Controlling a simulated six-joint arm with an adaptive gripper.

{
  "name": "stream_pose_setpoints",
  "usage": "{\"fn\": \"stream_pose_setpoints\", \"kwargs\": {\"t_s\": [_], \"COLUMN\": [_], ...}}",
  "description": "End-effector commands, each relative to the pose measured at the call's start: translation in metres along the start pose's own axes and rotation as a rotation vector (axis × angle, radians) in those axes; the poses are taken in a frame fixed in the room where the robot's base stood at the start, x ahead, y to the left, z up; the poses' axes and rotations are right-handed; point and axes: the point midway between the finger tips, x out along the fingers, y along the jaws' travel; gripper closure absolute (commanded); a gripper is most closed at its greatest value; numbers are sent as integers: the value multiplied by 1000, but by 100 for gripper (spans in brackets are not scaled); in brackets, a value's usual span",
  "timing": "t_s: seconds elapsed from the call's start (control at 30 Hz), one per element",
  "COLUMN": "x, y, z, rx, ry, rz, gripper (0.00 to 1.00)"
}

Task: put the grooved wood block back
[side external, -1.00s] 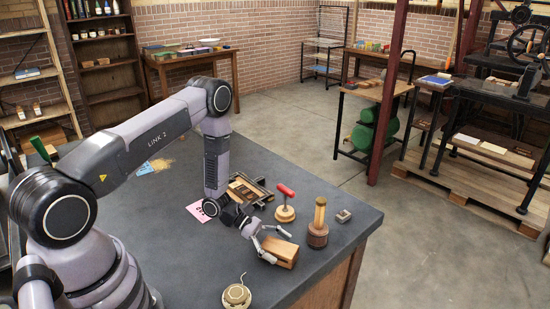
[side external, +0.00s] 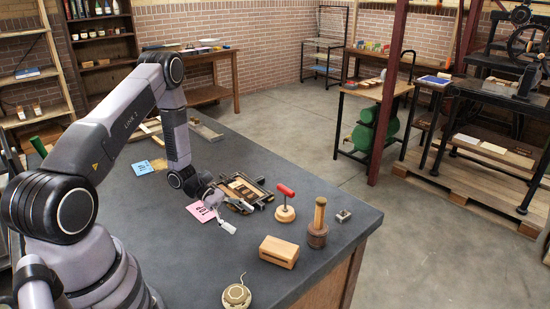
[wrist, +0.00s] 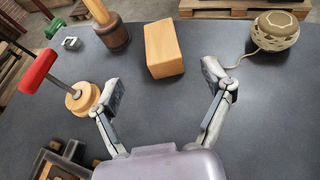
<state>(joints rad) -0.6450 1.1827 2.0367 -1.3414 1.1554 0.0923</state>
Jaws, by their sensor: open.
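The grooved wood block (side external: 277,252), a light orange-brown box with a dark slot on its side, lies on the dark bench top near the front edge. In the wrist view the block (wrist: 163,51) is ahead of my gripper (wrist: 163,84), beyond the fingertips and apart from them. My gripper is open and empty, with clear bench between its fingers. In the side view my gripper (side external: 236,217) is to the left of the block and farther back, near the pink card and the dark frame.
Near the block stand a wooden mallet (side external: 318,228), a red-handled tool (side external: 285,208), a small metal piece (side external: 343,216) and a twine holder (side external: 236,295). A dark frame (side external: 245,190) and a pink card (side external: 203,211) lie near my gripper.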

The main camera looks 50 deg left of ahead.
Motion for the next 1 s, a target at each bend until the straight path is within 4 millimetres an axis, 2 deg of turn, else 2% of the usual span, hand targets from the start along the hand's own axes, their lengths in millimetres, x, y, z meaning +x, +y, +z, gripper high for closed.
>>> {"fn": "stream_pose_setpoints", "kwargs": {"t_s": [0.13,0.23,0.4,0.5,0.7,0.83,1.0], "x": [-10,-18,-37,-50,-84,-109,-140], "y": [0,-8,-42,-67,-120,-151,-180], "z": [44,94,172,209,262,284,299], "rx": [151,335,682,885,1294,1551,1823], "ry": [42,101,236,329,546,708,906], "rz": [-88,-200,-395,-494,-649,-706,-727], "gripper": [20,20,20,20,20,20,20]}}
